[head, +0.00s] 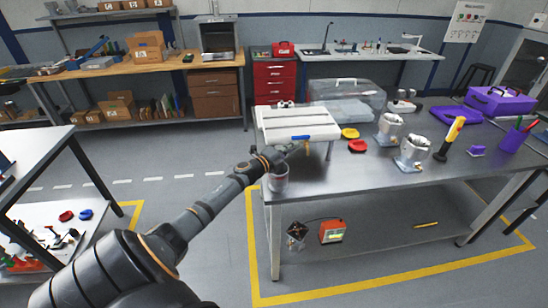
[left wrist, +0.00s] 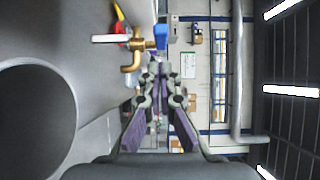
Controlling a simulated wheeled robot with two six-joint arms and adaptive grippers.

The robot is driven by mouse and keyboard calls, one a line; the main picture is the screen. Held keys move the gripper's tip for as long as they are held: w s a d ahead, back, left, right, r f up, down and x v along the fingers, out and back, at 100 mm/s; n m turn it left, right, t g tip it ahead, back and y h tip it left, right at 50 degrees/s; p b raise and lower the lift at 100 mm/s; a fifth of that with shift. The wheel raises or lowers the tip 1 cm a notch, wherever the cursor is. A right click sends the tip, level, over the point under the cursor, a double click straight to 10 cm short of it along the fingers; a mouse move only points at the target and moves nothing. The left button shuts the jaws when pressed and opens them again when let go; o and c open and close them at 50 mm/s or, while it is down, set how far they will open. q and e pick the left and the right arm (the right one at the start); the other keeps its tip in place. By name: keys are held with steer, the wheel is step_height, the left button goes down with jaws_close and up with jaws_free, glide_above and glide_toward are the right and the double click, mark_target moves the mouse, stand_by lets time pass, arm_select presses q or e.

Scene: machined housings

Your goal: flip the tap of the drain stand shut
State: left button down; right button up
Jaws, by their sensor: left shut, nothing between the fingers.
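The drain stand (head: 297,118) is a white slatted rack on legs at the left end of the metal bench. Its tap has a blue lever (head: 300,138) at the front edge. In the left wrist view the brass tap body (left wrist: 130,60) is bent, and the blue lever (left wrist: 161,37) shows at its right end. My left gripper (head: 287,150) is at the front of the stand, beside the tap. Its fingertips (left wrist: 160,69) are together and empty, close to the lever; I cannot tell whether they touch it. My right gripper is not in view.
A grey cup (head: 278,179) stands at the bench's front left corner, below my left gripper. Red (head: 357,146) and yellow (head: 349,133) pieces, metal housings (head: 412,153) and a yellow-and-black tool (head: 450,138) lie further right. A clear cover (head: 346,96) is behind the stand.

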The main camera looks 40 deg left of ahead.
arm_select(q)
steer(key=s+a, duration=0.3)
steer(key=s, duration=0.6)
steer(key=shift+s+a+r, duration=0.2)
steer(key=shift+s+a, duration=0.05)
steer(key=shift+s, duration=0.05)
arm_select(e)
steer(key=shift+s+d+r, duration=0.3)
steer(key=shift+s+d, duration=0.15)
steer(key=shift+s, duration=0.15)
arm_select(q)
steer(key=shift+d, duration=0.1)
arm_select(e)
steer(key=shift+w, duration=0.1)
